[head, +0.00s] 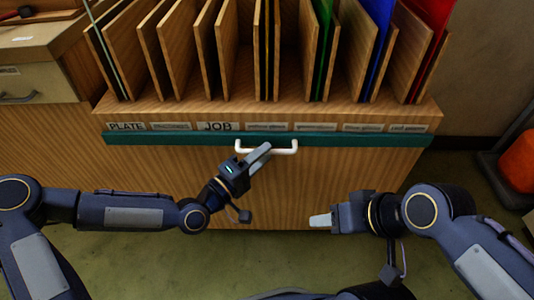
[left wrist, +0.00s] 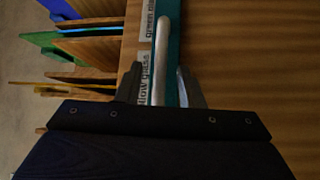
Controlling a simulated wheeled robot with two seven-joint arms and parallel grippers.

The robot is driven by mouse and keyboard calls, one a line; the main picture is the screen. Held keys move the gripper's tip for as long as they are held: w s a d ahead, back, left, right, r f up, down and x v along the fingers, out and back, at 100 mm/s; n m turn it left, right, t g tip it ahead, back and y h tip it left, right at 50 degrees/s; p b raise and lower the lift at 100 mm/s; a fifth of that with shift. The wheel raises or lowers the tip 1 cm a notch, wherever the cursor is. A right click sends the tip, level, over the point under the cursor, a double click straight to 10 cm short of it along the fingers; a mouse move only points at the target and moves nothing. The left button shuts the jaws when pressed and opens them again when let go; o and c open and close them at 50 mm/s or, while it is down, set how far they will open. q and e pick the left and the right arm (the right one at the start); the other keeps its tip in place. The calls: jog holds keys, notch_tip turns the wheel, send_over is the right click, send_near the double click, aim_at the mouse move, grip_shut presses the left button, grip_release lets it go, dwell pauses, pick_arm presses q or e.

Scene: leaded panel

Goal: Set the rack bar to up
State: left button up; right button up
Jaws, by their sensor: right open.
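The teal rack bar (head: 350,140) runs level across the front of the rack, just below the row of labels. A white U-shaped handle (head: 285,151) is fixed to its middle. My left gripper (head: 264,152) is at the handle. In the left wrist view its fingers stand apart on either side of the handle (left wrist: 161,60), with visible gaps; the teal bar (left wrist: 173,30) shows beside it. My right gripper (head: 318,220) is open and empty, low in front of the cabinet, right of the handle and apart from it.
The wooden rack (head: 270,108) above the bar has upright dividers with coloured glass sheets in several slots. Labels such as JOB (head: 218,126) line its front edge. A drawer box (head: 35,85) stands at the left, and an orange object (head: 520,160) at the right. The floor in front is clear.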

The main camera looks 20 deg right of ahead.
pick_arm(q)
jog(key=shift+x, duration=1.2)
grip_shut()
